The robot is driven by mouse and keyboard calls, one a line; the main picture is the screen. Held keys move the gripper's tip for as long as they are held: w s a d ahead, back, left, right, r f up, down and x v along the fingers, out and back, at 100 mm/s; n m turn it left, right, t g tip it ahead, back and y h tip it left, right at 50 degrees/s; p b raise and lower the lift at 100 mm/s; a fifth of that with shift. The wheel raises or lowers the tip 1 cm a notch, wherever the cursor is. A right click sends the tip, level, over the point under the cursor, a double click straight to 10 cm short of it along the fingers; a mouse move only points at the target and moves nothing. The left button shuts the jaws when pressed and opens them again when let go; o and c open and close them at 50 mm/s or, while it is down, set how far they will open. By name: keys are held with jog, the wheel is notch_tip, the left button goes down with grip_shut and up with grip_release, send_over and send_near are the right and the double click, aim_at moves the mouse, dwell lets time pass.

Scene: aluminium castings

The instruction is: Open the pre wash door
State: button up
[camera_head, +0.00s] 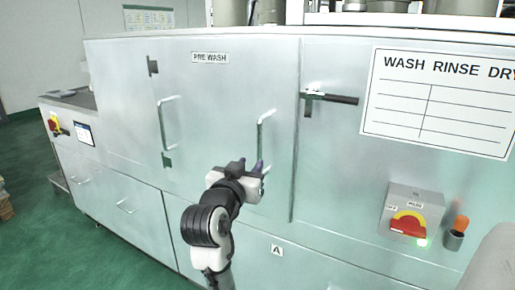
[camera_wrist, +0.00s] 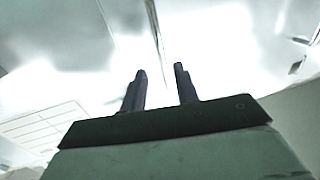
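The pre wash door (camera_head: 215,110) is a flat silver panel with a "PRE WASH" label (camera_head: 210,57) near its top, and it looks shut. A vertical bar handle (camera_head: 260,132) is on its right part. My gripper (camera_head: 254,168) is in front of the door at the lower end of this handle; I cannot tell whether it touches it. In the wrist view my gripper (camera_wrist: 160,72) has its two dark fingers apart with nothing clearly held between them. A thin bright bar or edge (camera_wrist: 155,25) shows beyond the fingertips.
Another vertical handle (camera_head: 163,123) is farther left, near dark hinge-like fittings (camera_head: 152,65). A black-handled latch (camera_head: 330,98) is right of the door. A red and yellow switch (camera_head: 408,223) sticks out at lower right. Green floor (camera_head: 70,240) is clear at left.

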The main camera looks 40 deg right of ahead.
aim_at(259, 151)
jog(key=p+x, duration=0.2)
jog(key=x, duration=0.7)
jog(key=shift+w+d, duration=0.15)
jog(key=shift+w, duration=0.05)
jog(key=shift+c, duration=0.3)
grip_shut()
